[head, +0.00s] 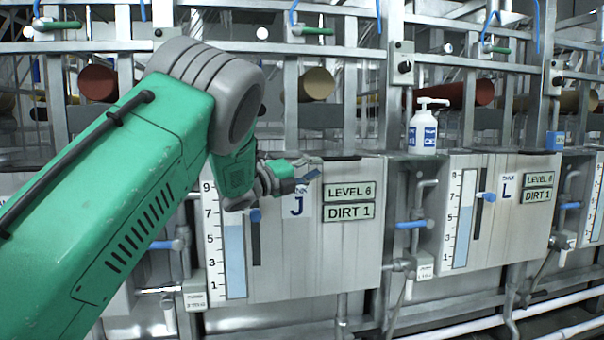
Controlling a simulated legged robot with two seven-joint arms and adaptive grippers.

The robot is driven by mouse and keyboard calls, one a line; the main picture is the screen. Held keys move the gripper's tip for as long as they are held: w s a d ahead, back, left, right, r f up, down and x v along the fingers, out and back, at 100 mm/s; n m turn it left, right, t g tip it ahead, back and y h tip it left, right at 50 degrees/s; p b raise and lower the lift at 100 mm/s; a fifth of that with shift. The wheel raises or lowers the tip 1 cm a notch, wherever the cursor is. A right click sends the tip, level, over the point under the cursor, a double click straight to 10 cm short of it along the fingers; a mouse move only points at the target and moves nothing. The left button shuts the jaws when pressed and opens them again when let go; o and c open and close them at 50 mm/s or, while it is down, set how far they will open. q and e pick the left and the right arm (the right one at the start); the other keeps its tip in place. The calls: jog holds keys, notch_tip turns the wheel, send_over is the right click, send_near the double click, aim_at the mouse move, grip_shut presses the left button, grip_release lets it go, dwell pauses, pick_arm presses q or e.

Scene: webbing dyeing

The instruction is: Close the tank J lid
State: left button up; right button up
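Tank J (345,260) is a grey metal box in the middle, marked with a blue J and the plates LEVEL 6 and DIRT 1. Its level gauge (234,260) and a blue slider knob (255,215) are on the left of its front. I cannot make out a separate lid or tell how it stands; my arm covers part of the tank's upper left. My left gripper (314,169) is in front of the tank's top edge, partly over the J label. Its fingers are small and seen side-on, so their opening is unclear. My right gripper is out of view.
Tank L (500,220) stands to the right, with a white pump bottle (424,128) near its top left. Blue-handled valves (411,224) and pipes fill the gap between tanks. Metal frame posts and coloured rollers (317,85) stand behind.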

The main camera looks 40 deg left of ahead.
pick_arm(q)
jog(key=shift+v, duration=2.4)
jog(key=s+d+f+n+g+y, duration=0.25)
jog(key=f+n, duration=0.35)
jog(key=f, duration=0.7)
jog(key=s+d+f+n+g+y, duration=0.1)
jog(key=d+f+n+y, duration=0.15)
jog(key=f+n, duration=0.75)
jog(key=s+d+f+n+g+y, duration=0.1)
jog(key=s+d+f+n+g, duration=0.15)
jog(key=s+f, duration=0.7)
jog(key=s+d+f+n+g+y, duration=0.15)
jog(key=s+d+f+g, duration=0.35)
jog(key=f, duration=0.8)
jog(key=s+d+f+n+g, duration=0.2)
jog(key=s+f, duration=0.1)
jog(key=s, duration=0.6)
jog(key=s+d+f+n+g, duration=0.2)
jog(key=s+d+g, duration=0.1)
jog(key=s, duration=0.6)
jog(key=s+d+f+n+g, duration=0.2)
jog(key=s+f, duration=0.1)
jog(key=s, duration=0.5)
notch_tip(320, 180, up, 15)
jog(key=p, duration=1.4)
jog(key=shift+w+h+p, duration=0.3)
jog(key=shift+h+p, duration=0.05)
jog(key=shift+p, duration=0.05)
